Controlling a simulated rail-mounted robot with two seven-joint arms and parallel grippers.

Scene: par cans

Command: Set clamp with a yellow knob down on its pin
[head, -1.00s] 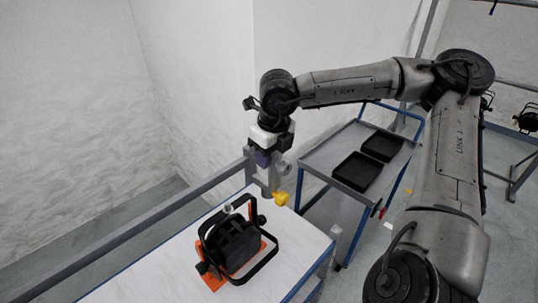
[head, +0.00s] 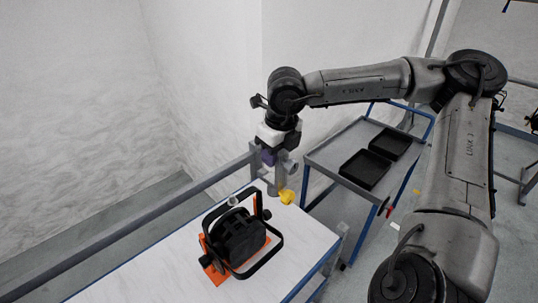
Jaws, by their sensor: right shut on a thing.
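My right gripper (head: 269,159) reaches down over the far end of the white table and is shut on the grey clamp. The clamp's grey body (head: 280,177) is partly hidden by the gripper and by its own parts. Its yellow knob (head: 287,196) sticks out low on the right side, close above the table top. I cannot make out the pin, or whether the clamp touches it. My left gripper is not in view.
The white table (head: 170,266) has bare space left of and in front of the par can. A grey rail (head: 150,213) runs along its far side. A cart (head: 330,153) with two black trays (head: 364,169) stands behind, on the right.

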